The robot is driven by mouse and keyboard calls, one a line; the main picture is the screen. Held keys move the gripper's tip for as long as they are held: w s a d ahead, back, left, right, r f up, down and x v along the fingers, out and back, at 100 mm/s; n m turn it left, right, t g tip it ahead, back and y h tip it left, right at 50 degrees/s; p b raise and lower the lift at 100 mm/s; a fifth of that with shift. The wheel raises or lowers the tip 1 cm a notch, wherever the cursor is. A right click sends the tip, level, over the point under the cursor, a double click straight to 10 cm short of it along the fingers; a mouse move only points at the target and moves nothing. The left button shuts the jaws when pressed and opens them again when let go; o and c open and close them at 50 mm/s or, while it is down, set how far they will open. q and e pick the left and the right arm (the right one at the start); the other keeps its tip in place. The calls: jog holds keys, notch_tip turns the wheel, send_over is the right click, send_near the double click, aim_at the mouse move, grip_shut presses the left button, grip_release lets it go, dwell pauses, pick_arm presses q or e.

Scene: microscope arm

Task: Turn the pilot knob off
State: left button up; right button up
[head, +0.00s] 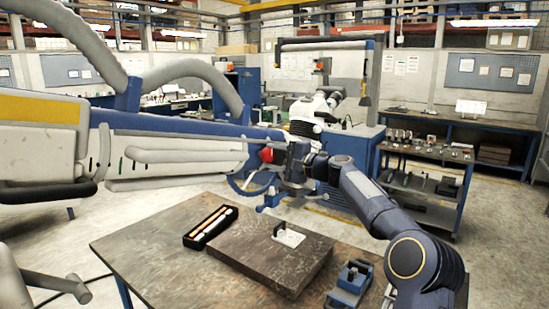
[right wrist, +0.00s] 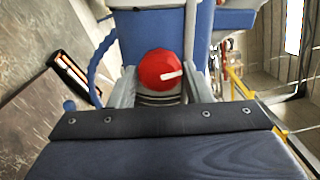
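The pilot knob (head: 266,154) is a red round knob on the blue machine arm (head: 170,136) in the head view. It shows large in the right wrist view (right wrist: 158,70), with a white pointer line running from its middle toward the right. My right gripper (head: 279,158) is at the knob. In the right wrist view one grey finger stands on each side of the knob, with the fingers apart. A narrow gap seems to show on either side, and I cannot tell whether either finger touches it. My left gripper is not in view.
A worktable (head: 150,250) in front holds a black tray (head: 211,226) with light rods, a dark slab (head: 270,255) and a blue fixture (head: 350,283). A white microscope head (head: 312,115) stands behind my right gripper. A cart (head: 425,165) is at the right.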

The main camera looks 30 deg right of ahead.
jog(key=o, duration=0.4)
jog(key=shift+s+d+f+b, duration=0.1)
jog(key=shift+s+d+b, duration=0.05)
jog(key=shift+s+b, duration=0.15)
jog(key=b+v, duration=0.3)
jog(key=v, duration=0.4)
